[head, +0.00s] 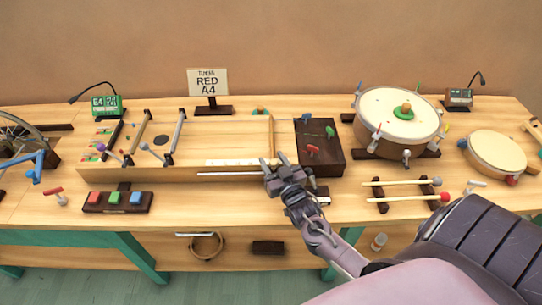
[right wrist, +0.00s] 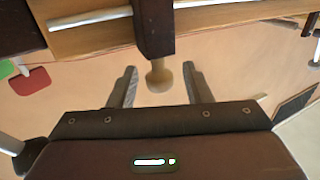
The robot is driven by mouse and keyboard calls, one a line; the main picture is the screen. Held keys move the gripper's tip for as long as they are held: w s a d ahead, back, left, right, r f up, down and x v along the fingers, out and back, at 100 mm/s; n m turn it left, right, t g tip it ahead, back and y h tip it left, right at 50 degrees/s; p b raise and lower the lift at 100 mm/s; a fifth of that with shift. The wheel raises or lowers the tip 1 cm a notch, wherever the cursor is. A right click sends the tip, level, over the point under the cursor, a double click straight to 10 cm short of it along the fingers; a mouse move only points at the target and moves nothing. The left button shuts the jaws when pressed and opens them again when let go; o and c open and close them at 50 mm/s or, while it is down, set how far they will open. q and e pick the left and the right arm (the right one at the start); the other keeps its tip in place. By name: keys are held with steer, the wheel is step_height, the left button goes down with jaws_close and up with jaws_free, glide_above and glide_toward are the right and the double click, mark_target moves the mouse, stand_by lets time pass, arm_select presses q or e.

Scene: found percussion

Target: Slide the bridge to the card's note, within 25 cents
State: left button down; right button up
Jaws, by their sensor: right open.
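The card (head: 208,82) stands behind the wooden string box (head: 230,145) and reads RED A4. A small green display (head: 106,105) at the box's left reads E4 and something too small to tell. My right gripper (head: 277,162) is at the box's front right corner. In the right wrist view my open right gripper (right wrist: 158,88) has its fingers on either side of a pale wooden knob (right wrist: 158,76), with gaps. The knob is on a dark bar (right wrist: 153,28); I take this to be the bridge's handle, mostly hidden in the head view. My left gripper is not in view.
A dark tray (head: 302,130) with small coloured handles is just right of the box. Drumsticks (head: 405,198) lie on a rack at right, before a large drum (head: 398,112). Red, green and blue buttons (head: 116,208) sit in front of the box.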

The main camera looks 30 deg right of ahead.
steer(key=shift+w+d, duration=0.15)
steer(key=shift+w, duration=0.7)
jaws_close()
